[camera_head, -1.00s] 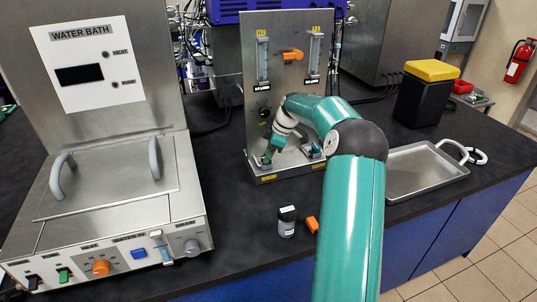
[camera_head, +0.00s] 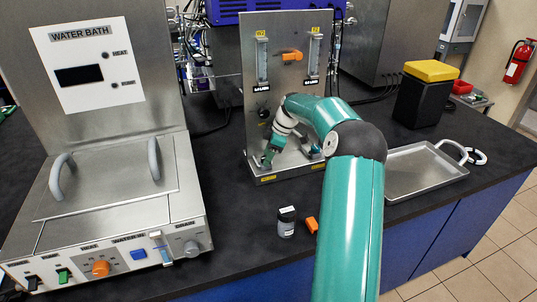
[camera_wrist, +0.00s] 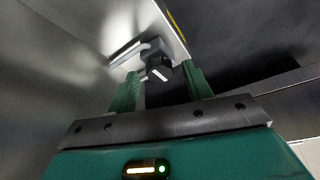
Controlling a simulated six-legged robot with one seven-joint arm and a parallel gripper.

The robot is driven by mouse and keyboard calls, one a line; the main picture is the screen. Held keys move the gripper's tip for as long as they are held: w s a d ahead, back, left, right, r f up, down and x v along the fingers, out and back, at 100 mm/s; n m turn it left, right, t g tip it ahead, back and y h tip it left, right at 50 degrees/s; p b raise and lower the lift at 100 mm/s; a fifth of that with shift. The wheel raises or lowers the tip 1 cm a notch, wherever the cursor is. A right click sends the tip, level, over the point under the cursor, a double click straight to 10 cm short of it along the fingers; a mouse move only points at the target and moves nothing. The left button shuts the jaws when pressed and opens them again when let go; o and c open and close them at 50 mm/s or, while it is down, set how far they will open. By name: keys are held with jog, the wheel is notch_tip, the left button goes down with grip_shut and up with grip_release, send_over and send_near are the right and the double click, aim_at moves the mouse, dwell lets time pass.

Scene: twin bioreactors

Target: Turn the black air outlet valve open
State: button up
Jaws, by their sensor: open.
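The metal bioreactor panel (camera_head: 290,90) stands upright on the dark bench. My gripper (camera_head: 267,158) is at its lower left, just above the panel's base, with the fingers pointing down. In the wrist view my gripper (camera_wrist: 165,88) is open, its two green fingers apart. A dark valve with a white mark (camera_wrist: 160,70) lies between and just beyond the fingertips, joined to a metal pipe (camera_wrist: 126,52). I cannot tell whether either finger touches it. In the head view my gripper hides this valve. A separate black knob (camera_head: 264,114) sits higher on the panel.
An orange valve (camera_head: 292,56) sits between two flow meters on the panel. The water bath (camera_head: 110,195) is left, a metal tray (camera_head: 415,185) right. My arm covers the panel's lower right.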

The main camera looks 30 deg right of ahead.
jog(key=v, duration=1.3)
jog(key=shift+d+r, duration=0.15)
jog(key=shift+r, duration=0.2)
jog(key=shift+s, duration=0.15)
